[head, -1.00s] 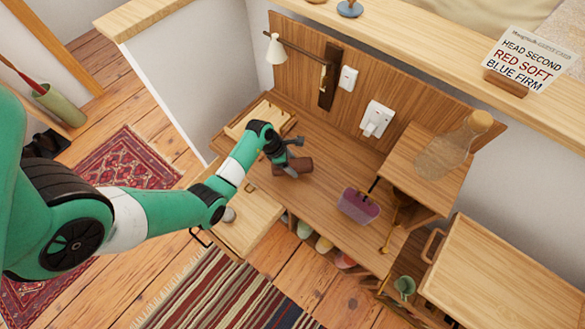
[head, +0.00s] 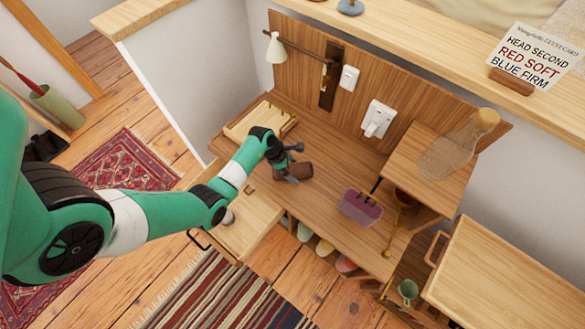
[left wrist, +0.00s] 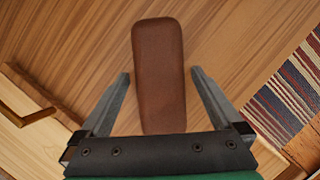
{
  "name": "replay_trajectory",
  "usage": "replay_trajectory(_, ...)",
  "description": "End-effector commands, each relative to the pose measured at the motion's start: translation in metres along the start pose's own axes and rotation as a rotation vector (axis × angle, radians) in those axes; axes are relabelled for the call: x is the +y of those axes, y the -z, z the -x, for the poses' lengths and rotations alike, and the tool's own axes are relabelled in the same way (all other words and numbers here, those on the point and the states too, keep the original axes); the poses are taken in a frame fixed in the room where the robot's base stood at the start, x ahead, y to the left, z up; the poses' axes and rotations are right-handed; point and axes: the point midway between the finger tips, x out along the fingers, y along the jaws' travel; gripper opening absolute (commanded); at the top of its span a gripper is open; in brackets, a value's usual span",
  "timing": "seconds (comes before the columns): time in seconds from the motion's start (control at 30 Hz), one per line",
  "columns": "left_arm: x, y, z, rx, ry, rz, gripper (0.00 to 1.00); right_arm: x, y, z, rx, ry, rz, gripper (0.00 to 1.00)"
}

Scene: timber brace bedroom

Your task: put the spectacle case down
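The spectacle case is a brown rounded block. In the head view the case (head: 305,171) is on the wooden desk (head: 330,200), partly hidden by my left gripper (head: 291,176). In the left wrist view the case (left wrist: 159,75) lies between the two fingers of the left gripper (left wrist: 160,75), its near end running down to the gripper body. The fingers are spread, with a visible gap on each side of the case. My right gripper shows in neither view.
A purple container (head: 361,208) stands to the right on the desk. A wooden tray (head: 258,122) is behind on the left, and an open drawer (head: 240,215) juts out in front. A lamp (head: 275,48) hangs from the back panel. Desk between case and purple container is clear.

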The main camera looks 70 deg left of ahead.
Motion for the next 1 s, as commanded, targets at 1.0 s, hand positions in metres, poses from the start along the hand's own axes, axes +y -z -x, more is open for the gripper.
replay_trajectory(1.0,0.0,-0.001,0.123,0.0,0.001,0.0,1.0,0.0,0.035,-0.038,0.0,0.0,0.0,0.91)
